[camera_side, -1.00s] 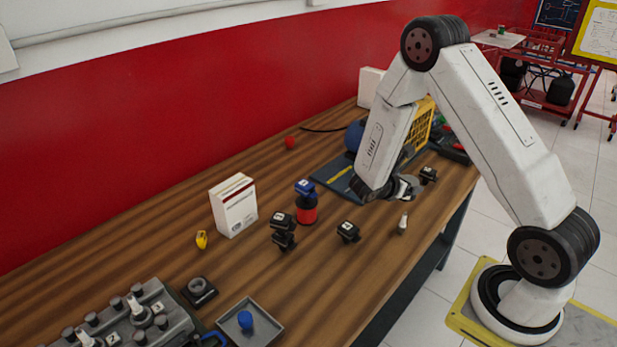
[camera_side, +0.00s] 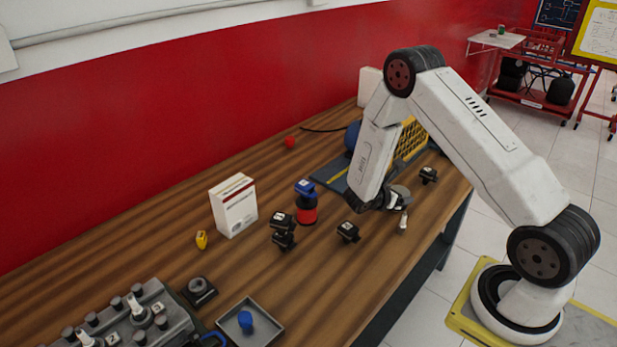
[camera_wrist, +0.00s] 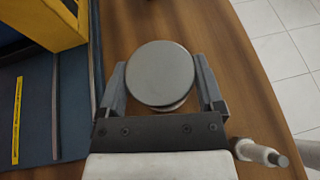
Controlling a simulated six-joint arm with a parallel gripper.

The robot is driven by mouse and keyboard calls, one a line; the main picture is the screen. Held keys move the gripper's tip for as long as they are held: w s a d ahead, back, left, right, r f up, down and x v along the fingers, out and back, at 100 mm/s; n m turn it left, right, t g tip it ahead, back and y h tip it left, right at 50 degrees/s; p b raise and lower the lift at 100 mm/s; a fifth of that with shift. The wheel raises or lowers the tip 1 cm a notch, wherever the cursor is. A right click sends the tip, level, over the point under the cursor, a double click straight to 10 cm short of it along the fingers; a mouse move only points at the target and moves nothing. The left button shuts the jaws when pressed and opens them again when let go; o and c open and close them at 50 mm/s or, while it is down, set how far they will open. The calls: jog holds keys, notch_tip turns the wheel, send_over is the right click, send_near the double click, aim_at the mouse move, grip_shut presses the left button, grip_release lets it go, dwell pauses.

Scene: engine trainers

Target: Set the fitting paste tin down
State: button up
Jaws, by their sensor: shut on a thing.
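The fitting paste tin, a round grey tin (camera_wrist: 160,73), sits between the two fingers of my gripper (camera_wrist: 160,85) in the wrist view, with its flat lid facing the camera. My gripper is shut on it. In the side view my gripper (camera_side: 383,200) is low over the front right part of the wooden bench, and the tin (camera_side: 401,192) shows partly beside the fingers. I cannot tell whether the tin's underside touches the bench.
Black numbered parts (camera_side: 348,231) stand nearby, and another (camera_side: 428,174) stands behind. The bench's edge is close on the right.

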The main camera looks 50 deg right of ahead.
jog(key=shift+f, duration=0.4)
jog(key=shift+f, duration=0.15)
jog(key=o, duration=1.1)
jog(key=shift+r, duration=0.2)
jog(key=v, duration=1.2)
jog(key=shift+s, duration=0.1)
